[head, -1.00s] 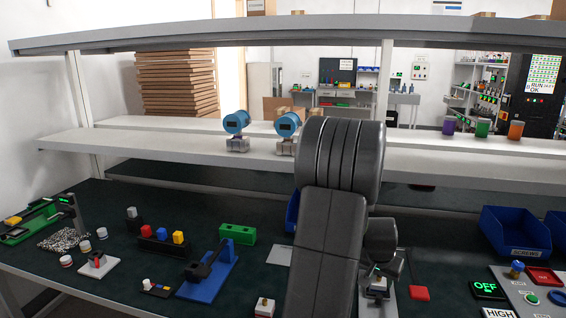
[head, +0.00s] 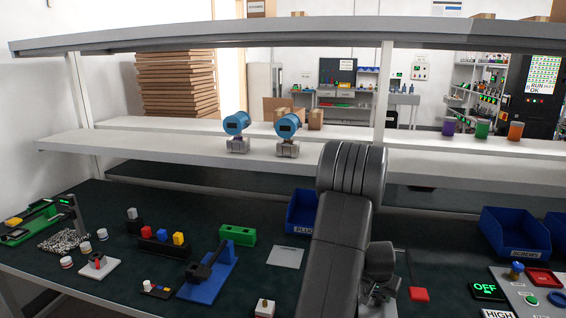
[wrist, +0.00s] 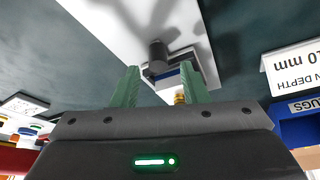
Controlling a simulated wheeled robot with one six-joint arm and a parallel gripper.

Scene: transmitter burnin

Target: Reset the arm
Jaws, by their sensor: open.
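My gripper shows in the wrist view (wrist: 160,90) with its two green fingers apart and nothing clearly held between them. Beyond the fingertips, a small device (wrist: 158,53) with a dark round top and blue, white and brass parts stands on a white plate (wrist: 110,22). I cannot tell whether the fingers touch it. In the head view my dark arm reaches down to the bench at right of centre and hides most of the gripper and what is below it.
Two blue transmitters (head: 236,124) (head: 287,126) stand on the white shelf (head: 180,148). A blue plugs bin (head: 303,212) is just left of my arm. A screws bin (head: 515,232) and control panel (head: 530,290) are on the right. Small fixtures, including a blue one (head: 210,275), fill the left bench.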

